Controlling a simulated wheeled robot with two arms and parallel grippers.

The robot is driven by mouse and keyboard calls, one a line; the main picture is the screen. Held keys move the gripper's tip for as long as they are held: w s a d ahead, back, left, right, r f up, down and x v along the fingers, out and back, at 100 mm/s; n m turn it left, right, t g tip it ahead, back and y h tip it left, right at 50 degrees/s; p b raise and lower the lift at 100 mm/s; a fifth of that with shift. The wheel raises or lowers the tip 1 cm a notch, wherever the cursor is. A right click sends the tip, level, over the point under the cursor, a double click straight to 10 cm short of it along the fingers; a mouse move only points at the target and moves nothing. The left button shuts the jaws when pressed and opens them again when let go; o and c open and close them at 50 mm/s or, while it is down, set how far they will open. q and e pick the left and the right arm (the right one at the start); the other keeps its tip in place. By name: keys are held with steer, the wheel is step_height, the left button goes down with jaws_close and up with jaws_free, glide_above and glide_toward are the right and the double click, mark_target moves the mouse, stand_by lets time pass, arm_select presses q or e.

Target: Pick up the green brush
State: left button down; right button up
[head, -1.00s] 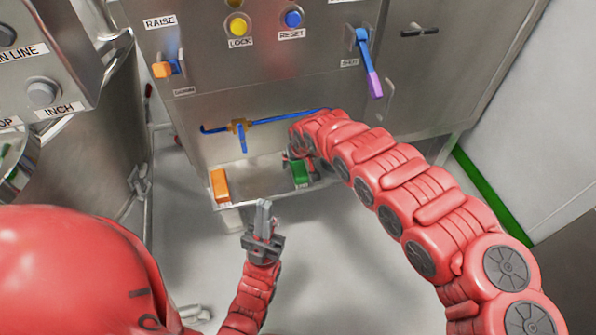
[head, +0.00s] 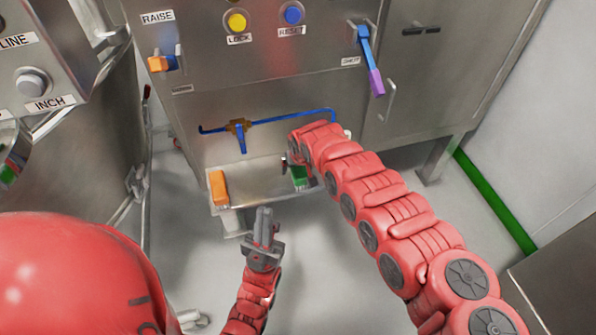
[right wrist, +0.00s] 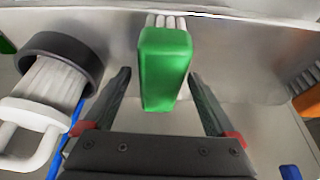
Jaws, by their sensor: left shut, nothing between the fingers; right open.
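The green brush (head: 299,176) lies at the right part of a shallow metal tray (head: 262,201) on the front of the steel cabinet. In the right wrist view the green brush (right wrist: 164,68) has pale bristles at its far end. My right gripper (right wrist: 160,85) is open, with one finger on each side of the brush and visible gaps between. In the head view my right arm hides most of this gripper. My left gripper (head: 264,214) is shut and empty, in front of the tray and below it in the picture.
An orange brush-like block (head: 218,188) lies at the tray's left end. A blue pipe with a valve (head: 240,130) runs above the tray. In the right wrist view a dark ring with white bristles (right wrist: 60,65) and a white handle (right wrist: 32,130) are close on the left.

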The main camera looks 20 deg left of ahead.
steer(key=shift+f, duration=0.2)
stand_by(0.3)
jaws_close()
